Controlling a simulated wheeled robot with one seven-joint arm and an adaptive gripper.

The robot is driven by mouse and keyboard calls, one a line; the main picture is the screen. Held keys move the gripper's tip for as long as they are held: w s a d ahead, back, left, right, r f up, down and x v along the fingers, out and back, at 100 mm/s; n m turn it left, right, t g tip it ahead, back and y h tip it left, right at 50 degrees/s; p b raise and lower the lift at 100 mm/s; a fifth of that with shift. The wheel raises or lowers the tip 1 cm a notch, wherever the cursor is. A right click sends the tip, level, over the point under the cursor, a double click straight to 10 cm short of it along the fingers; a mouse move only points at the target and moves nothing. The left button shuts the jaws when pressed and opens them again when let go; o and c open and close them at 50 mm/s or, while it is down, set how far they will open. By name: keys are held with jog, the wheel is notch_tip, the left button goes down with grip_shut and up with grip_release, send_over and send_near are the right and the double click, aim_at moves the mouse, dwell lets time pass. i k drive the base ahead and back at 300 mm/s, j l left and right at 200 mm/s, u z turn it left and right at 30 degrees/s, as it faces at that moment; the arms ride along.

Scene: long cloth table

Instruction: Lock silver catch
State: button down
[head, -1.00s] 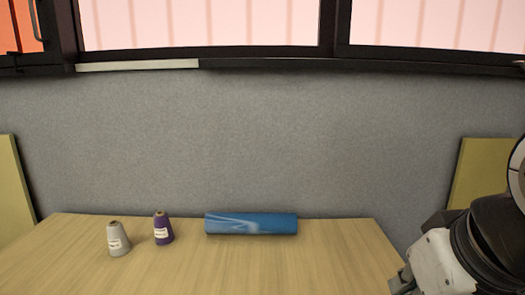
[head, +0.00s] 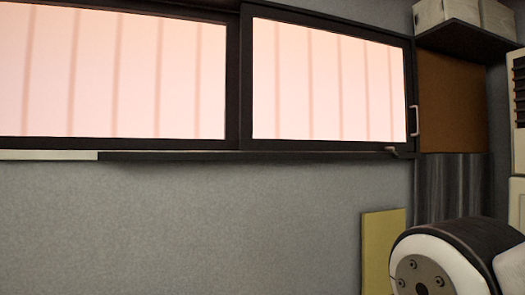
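A small grey catch (head: 399,152) sits at the lower right corner of the right window pane's dark frame. It is small, and I cannot tell which way it is set. A pale vertical handle (head: 415,120) stands on the frame's right side, just above the catch. The right window pane (head: 325,80) looks closed in its frame. A white and black link of my arm shows at the lower right, below and apart from the catch. My gripper is not in view.
A dark ledge (head: 240,156) runs under the windows, with a pale strip (head: 48,155) at its left. A yellow-green board (head: 382,250) leans on the grey wall (head: 200,220). A shelf with boxes (head: 447,12) juts out at the upper right.

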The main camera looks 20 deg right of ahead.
aim_at(392, 149)
jog(key=z, duration=1.05)
jog(key=i+l, duration=0.15)
jog(key=l, duration=0.2)
jog(key=i+l, duration=0.15)
jog(key=l, duration=0.2)
jog(key=i+l, duration=0.15)
jog(key=l, duration=0.25)
jog(key=i+l, duration=0.2)
jog(key=l, duration=0.15)
jog(key=i+l, duration=0.15)
jog(key=l, duration=0.2)
jog(key=i+l, duration=0.25)
jog(key=i, duration=0.25)
